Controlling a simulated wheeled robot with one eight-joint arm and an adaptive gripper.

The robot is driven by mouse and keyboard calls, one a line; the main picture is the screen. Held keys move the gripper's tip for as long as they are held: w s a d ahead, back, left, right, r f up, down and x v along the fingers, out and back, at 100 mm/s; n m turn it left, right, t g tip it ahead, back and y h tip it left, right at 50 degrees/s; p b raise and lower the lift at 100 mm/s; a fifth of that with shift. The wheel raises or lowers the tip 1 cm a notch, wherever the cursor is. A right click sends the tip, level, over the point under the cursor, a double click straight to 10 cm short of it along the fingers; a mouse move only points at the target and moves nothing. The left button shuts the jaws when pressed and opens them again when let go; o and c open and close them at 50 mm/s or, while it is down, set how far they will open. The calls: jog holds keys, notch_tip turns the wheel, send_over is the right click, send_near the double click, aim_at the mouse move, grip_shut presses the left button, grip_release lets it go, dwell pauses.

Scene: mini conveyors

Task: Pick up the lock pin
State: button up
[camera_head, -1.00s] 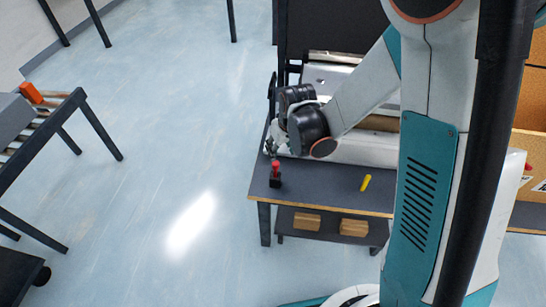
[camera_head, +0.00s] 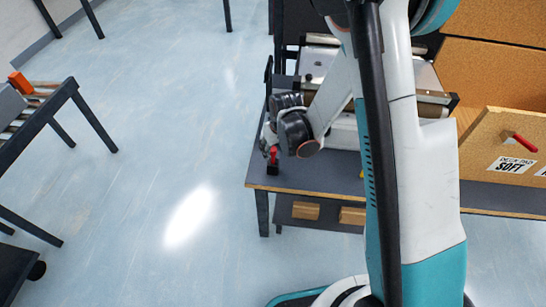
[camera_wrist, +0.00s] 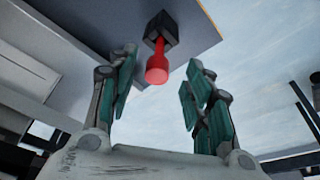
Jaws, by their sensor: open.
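The lock pin, by its look the red pin (camera_head: 273,153), stands upright in a small black block (camera_head: 273,169) near the front left corner of the dark table (camera_head: 310,180). My gripper (camera_head: 267,140) is right beside its top in the head view, with its fingers partly hidden by the wrist. In the wrist view the red pin (camera_wrist: 157,68) and its black block (camera_wrist: 162,27) show between my open fingers. The pin's rounded head points toward the palm. A gap shows on each side, wider on the right, and no finger is seen touching it.
A mini conveyor (camera_head: 335,68) stands behind my wrist on the table. A yellow piece (camera_head: 362,173) is mostly hidden behind my arm. Wooden blocks (camera_head: 306,211) lie on the lower shelf. A board with a red handle (camera_head: 522,143) is at the right.

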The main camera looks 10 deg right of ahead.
aim_at(274, 150)
jog(key=b+x, duration=0.2)
jog(key=x, duration=0.2)
jog(key=shift+w+d+f, duration=0.1)
jog(key=shift+w, duration=0.15)
grip_shut()
